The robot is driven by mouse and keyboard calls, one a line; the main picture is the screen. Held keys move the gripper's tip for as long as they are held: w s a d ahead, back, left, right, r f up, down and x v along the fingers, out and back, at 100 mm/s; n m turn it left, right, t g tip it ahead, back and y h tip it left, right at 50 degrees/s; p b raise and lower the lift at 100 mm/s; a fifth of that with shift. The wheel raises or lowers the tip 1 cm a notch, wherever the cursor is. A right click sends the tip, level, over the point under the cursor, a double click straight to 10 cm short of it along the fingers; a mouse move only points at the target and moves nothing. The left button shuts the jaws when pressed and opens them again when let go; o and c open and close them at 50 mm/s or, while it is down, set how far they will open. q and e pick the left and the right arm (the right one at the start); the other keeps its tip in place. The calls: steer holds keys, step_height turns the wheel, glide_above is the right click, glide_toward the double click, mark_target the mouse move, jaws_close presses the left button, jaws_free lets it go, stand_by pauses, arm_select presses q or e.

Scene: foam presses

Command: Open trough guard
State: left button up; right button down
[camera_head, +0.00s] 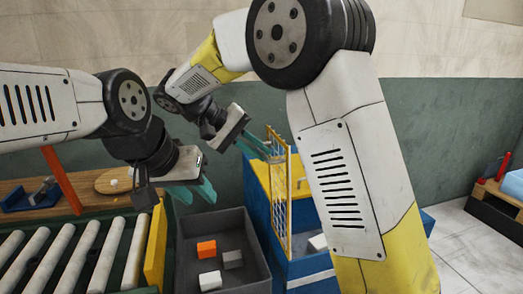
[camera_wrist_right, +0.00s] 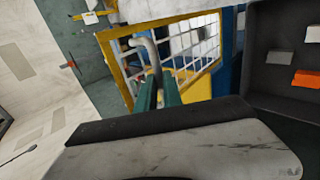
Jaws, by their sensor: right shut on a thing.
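The trough guard (camera_head: 280,200) is a yellow frame with pale wire mesh. In the head view it stands upright and nearly edge-on at the side of a blue and yellow machine. The right wrist view shows the guard's mesh (camera_wrist_right: 195,45) at a slant, with a bent grey handle (camera_wrist_right: 150,55). My right gripper (camera_head: 268,152) is shut on this handle; its green fingers (camera_wrist_right: 158,92) close around the handle's lower part. My left gripper (camera_head: 192,193) points down with its fingers apart and empty, above the left side of a dark bin. My right arm hides part of the machine.
The dark grey bin (camera_head: 255,245) holds an orange block (camera_head: 206,248), a grey block (camera_head: 232,259) and a white block (camera_head: 210,281). A roller conveyor (camera_head: 75,255) lies to the left. A white block (camera_head: 318,242) sits in the blue machine (camera_head: 305,268) behind the guard.

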steer(key=shift+f, duration=0.2)
steer(key=c, duration=1.5)
jaws_free()
steer(key=shift+d, duration=0.1)
steer(key=shift+r, duration=0.1)
steer(key=shift+r, duration=0.1)
steer(key=v, duration=0.7)
steer(key=shift+a+r, duration=0.2)
steer(key=shift+a, duration=0.05)
steer(key=shift+s+a, duration=0.1)
